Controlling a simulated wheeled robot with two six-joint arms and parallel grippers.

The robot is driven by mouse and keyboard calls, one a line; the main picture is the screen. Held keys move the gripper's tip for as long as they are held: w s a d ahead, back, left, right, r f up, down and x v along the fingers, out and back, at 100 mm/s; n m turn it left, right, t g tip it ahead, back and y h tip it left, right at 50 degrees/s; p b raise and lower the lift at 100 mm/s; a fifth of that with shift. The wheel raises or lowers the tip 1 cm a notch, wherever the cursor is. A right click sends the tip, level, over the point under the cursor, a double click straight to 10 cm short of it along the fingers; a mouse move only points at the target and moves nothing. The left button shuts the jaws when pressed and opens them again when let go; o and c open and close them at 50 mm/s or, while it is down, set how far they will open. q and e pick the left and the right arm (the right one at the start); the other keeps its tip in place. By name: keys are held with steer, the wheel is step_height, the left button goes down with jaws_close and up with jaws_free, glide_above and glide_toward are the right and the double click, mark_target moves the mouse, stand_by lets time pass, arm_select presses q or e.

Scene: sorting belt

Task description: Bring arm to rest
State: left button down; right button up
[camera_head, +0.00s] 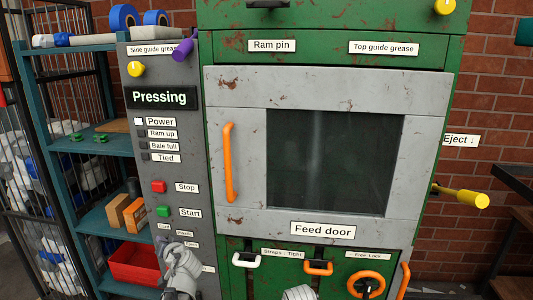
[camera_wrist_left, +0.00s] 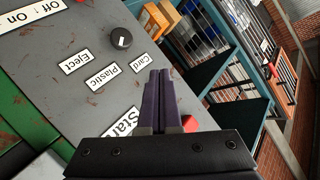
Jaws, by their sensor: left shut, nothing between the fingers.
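My left gripper (camera_head: 178,246) is at the lower part of the grey control panel (camera_head: 205,130) in the head view, in front of the small labels under the Start button. In the left wrist view its dark purple fingers (camera_wrist_left: 161,95) are together with nothing between them. They point along the panel face near the Card and Start labels; I cannot tell whether they touch it. My right gripper is not seen. A pale ribbed piece at the bottom middle of the head view is too cut off to identify.
The green baling machine's feed door (camera_head: 245,160) is shut, with an orange handle (camera_head: 230,162). The panel display (camera_head: 160,97) reads "Pressing". A green Start button (camera_head: 163,211) and red Stop button (camera_head: 158,187) sit close to my left arm. Blue shelves (camera_head: 105,143) and a red bin (camera_head: 135,263) stand left.

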arm_select(q)
steer(key=s+d+f+m+g+h, duration=0.1)
steer(key=s+d+f+g+h, duration=0.1)
steer(key=s+d+f, duration=0.3)
steer(key=s+d+f+g+h, duration=0.2)
steer(key=d+f, duration=0.1)
steer(key=d, duration=0.5)
steer(key=s+d+f+m+g+h, duration=0.1)
steer(key=s+d+f+g, duration=0.1)
steer(key=s+d+f, duration=0.3)
steer(key=s+d+f+m+g+h, duration=0.2)
steer(key=s+d+m+g+h, duration=0.1)
steer(key=s+d, duration=0.8)
steer(key=d+g+h, duration=0.1)
steer(key=d, duration=0.2)
steer(key=shift+s+g, duration=0.4)
steer(key=shift+d, duration=0.1)
stand_by(2.5)
